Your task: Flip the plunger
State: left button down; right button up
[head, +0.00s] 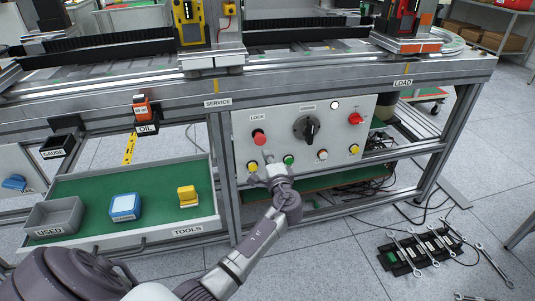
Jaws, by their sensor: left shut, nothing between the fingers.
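A pale control panel (275,120) is set in the front of the bench. A red knob (259,137) sticks out under its LOCK label; no part is marked as a plunger. My left gripper (267,157) is shut and empty, just below and slightly right of the red knob, in front of the panel. I cannot tell whether its tip touches the panel. My right gripper is not in view.
The panel also holds a black rotary knob (307,129), a red switch (355,119), a green button (288,160) and yellow buttons at both ends. A green-lined tools drawer (150,184) stands open at left. Wrenches (430,243) lie on the floor at right.

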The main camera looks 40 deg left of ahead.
pick_arm(q)
jog(key=v, duration=0.8)
jog(key=shift+p, duration=0.35)
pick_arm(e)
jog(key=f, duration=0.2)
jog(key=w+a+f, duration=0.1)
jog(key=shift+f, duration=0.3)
pick_arm(q)
jog(key=shift+s+f, duration=0.1)
jog(key=shift+f, duration=0.1)
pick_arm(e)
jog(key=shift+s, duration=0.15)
